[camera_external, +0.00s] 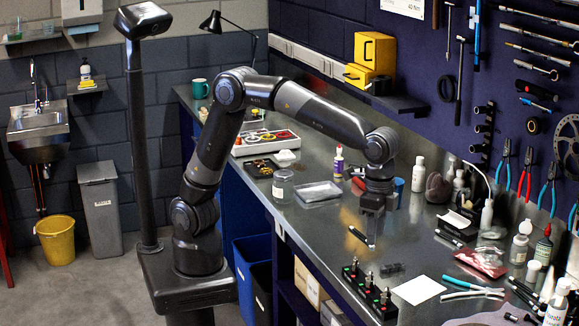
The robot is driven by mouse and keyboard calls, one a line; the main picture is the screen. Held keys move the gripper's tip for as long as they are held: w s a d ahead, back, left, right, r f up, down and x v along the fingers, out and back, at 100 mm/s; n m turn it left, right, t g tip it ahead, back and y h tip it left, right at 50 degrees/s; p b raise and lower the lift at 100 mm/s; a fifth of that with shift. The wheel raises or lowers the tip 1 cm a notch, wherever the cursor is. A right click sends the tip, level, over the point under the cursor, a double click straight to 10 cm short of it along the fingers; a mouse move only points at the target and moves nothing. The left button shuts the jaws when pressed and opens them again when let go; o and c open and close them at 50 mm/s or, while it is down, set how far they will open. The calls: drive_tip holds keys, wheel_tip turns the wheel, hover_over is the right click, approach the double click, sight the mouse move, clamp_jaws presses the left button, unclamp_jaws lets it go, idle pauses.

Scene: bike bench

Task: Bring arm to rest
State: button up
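My arm reaches from its base at the left over the metal bench (325,240), bent at the elbow. My gripper (371,238) points straight down above the middle of the bench, a little behind a black block with small upright metal parts. The fingers are small and dark in this view, so I cannot tell whether they are open or shut. I see nothing clearly held between them.
A blue cup (398,188) and a white bottle (418,174) stand close to my gripper. The black block (368,290) and white card (418,290) lie nearer. A silver tray (318,191) is left. Tools hang on the back wall.

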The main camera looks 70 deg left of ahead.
drive_tip(key=w+a+r+n+t+h, duration=0.1)
drive_tip(key=w+a+r+n, duration=0.15)
drive_tip(key=a, duration=1.05)
drive_tip(key=w+a+r+n+t, duration=0.1)
drive_tip(key=a+r+n, duration=0.15)
drive_tip(key=a, duration=0.95)
drive_tip(key=s+a+f+n+t, duration=0.1)
drive_tip(key=s+a, duration=0.3)
drive_tip(key=a, duration=0.3)
drive_tip(key=s+a+f+n+t, duration=0.1)
drive_tip(key=s+a+n, duration=0.1)
drive_tip(key=a, duration=0.5)
drive_tip(key=s+a+f+n+t+y, duration=0.1)
drive_tip(key=s+a+f+n, duration=0.1)
drive_tip(key=s+a, duration=0.3)
drive_tip(key=a, duration=0.2)
drive_tip(key=shift+s+a+t, duration=0.3)
drive_tip(key=shift+s+a, duration=0.05)
drive_tip(key=shift+a, duration=0.05)
